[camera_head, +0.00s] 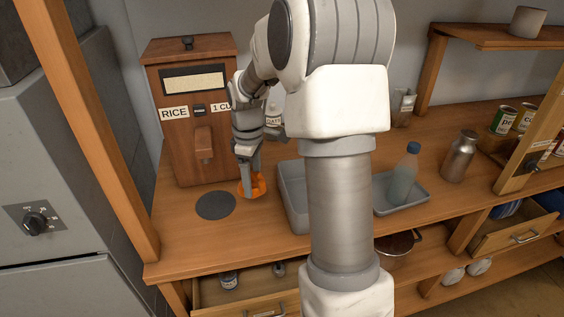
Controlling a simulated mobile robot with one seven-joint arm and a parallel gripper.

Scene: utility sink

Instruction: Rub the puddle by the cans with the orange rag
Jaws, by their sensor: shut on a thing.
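The orange rag (258,184) is bunched at the counter surface, in front of the rice dispenser. My gripper (248,177) points down and is shut on the rag from above. Several labelled cans stand at the far right of the counter; a green-labelled can (503,120) and a can beside it (524,118) show best. They are far from my gripper. An upright board partly hides the can area, and I cannot make out a puddle there.
A dark round disc (216,206) lies left of the rag. A grey basin (292,193) is to the right, partly behind my arm. Farther right are a tray (412,207) with a bottle (405,172), and a metal canister (459,156). The wooden rice dispenser (195,115) stands behind.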

